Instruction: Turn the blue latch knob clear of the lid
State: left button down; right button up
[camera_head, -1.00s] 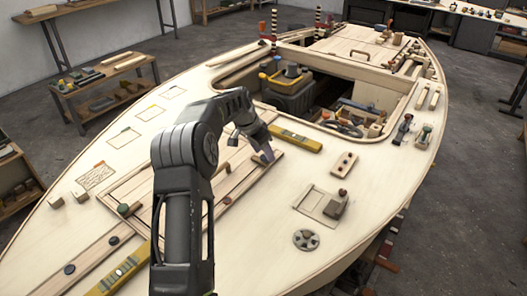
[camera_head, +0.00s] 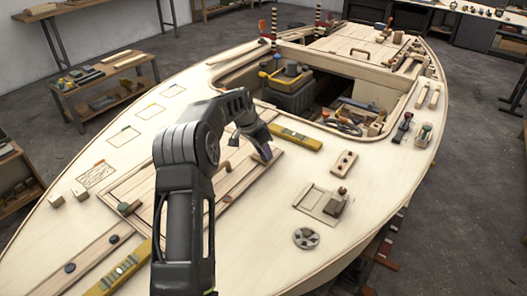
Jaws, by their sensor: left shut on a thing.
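The planked lid (camera_head: 142,184) lies on the pale plywood deck, partly behind my left arm. My left gripper (camera_head: 263,155) is low over the lid's far right corner. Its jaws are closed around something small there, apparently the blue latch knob. The knob is mostly hidden by the fingers, so I cannot tell its angle or whether it overlaps the lid. A green knob (camera_head: 125,208) sits at the lid's near left edge. My right gripper is not in view.
A yellow level (camera_head: 296,138) lies just beyond my left gripper, beside the open cockpit (camera_head: 330,92). Another yellow level (camera_head: 122,270) lies near my arm's base. The deck between is bare.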

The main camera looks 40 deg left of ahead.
pick_arm(q)
jog(key=shift+n, duration=0.4)
jog(key=shift+d+n+y+b, duration=0.15)
jog(key=shift+n+y+b, duration=0.45)
jog(key=shift+n, duration=0.3)
jog(key=shift+d+n+y, duration=0.1)
jog(key=shift+n+y, duration=0.2)
jog(key=shift+n, duration=0.6)
jog(key=n+y, duration=0.1)
jog(key=n, duration=0.1)
jog(key=n+y, duration=0.1)
jog(key=n, duration=0.2)
jog(key=shift+w+d+g, duration=0.1)
jog(key=shift+g, duration=0.3)
jog(key=n, duration=0.3)
jog(key=shift+w+g+y, duration=0.1)
jog(key=shift+g+y, duration=0.3)
jog(key=n, duration=0.2)
jog(key=shift+d+n+g+y+p, duration=0.1)
jog(key=shift+n+g+y+p, duration=0.2)
jog(key=shift+n+g, duration=0.1)
jog(key=n+g+p, duration=0.1)
jog(key=n, duration=0.1)
jog(key=n+p, duration=0.1)
jog(key=n, duration=0.1)
jog(key=shift+w+n+g, duration=0.15)
jog(key=shift+n+g, duration=0.25)
